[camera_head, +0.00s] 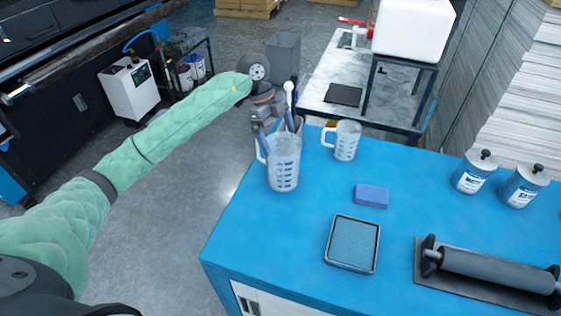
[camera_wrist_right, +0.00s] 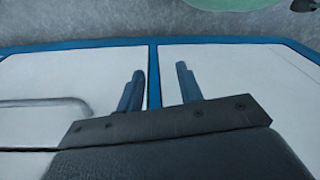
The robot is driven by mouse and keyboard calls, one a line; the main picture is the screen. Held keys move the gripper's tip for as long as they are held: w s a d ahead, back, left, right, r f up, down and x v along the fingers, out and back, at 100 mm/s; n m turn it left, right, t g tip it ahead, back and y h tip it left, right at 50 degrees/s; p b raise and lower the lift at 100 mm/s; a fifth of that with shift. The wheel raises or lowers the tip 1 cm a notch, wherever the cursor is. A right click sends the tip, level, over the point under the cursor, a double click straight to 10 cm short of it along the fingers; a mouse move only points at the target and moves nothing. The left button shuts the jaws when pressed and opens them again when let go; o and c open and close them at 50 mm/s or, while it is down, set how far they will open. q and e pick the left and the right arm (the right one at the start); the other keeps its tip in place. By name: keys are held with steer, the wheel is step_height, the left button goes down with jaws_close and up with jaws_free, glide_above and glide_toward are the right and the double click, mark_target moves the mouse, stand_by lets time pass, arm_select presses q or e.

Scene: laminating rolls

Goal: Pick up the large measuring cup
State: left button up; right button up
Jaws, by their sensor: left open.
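The large measuring cup (camera_head: 284,170) is clear with blue markings and stands upright at the far left edge of the blue workbench. Its handle faces left. Long thin tools, one with a white tip, show above its rim. My left gripper (camera_head: 276,138) is open at the cup's rim, its fingers partly hidden by the cup; I cannot tell whether they touch it. A smaller measuring cup (camera_head: 346,142) stands to its right. My right gripper (camera_wrist_right: 160,72) is open and empty, in front of white cabinet doors in the right wrist view.
The blue workbench (camera_head: 240,240) holds a blue block (camera_head: 371,196), a square tray (camera_head: 352,243), two cans (camera_head: 472,174) and a roller (camera_head: 490,270) on a dark plate. A marble-topped table (camera_head: 318,88) stands behind. Floor is open at left.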

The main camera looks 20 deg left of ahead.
mark_target(282, 149)
arm_select(q)
steer(key=shift+w+d+f, duration=0.15)
steer(key=shift+f, duration=0.4)
steer(key=p+x, duration=0.2)
steer(key=shift+f, duration=0.4)
steer(key=shift+p+x, duration=0.45)
steer(key=shift+x, duration=0.45)
arm_select(e)
step_height(282, 149, down, 7)
steer(key=d, duration=0.2)
steer(key=shift+s+d+r+t, duration=0.2)
steer(key=shift+s+t, duration=0.1)
steer(key=shift+s, duration=0.15)
arm_select(q)
steer(key=shift+c, duration=0.2)
steer(key=c, duration=0.9)
arm_select(e)
steer(key=shift+r, duration=0.1)
